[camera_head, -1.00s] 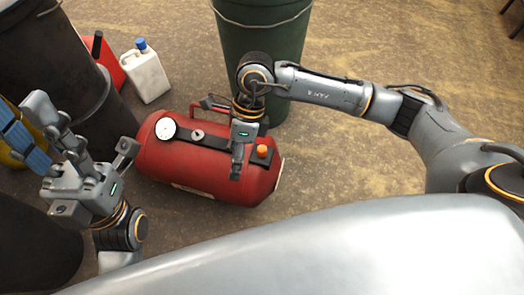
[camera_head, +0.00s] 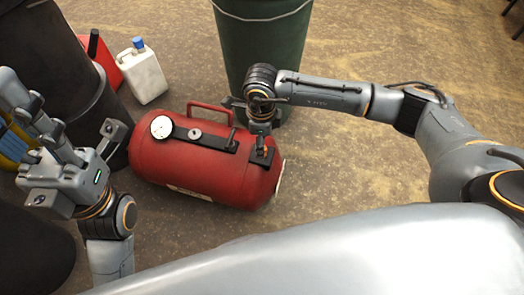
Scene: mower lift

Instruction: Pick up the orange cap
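The red tank (camera_head: 200,172) lies on its side on the ground, with a black strip, a white gauge and a handle along its top. The orange cap sits near the tank's right end, on the black strip.
A green barrel (camera_head: 262,45) stands just behind the tank. A white jug (camera_head: 143,75) with a blue cap and a red can (camera_head: 104,62) stand at the back left. Dark barrels (camera_head: 45,40) crowd the left edge.

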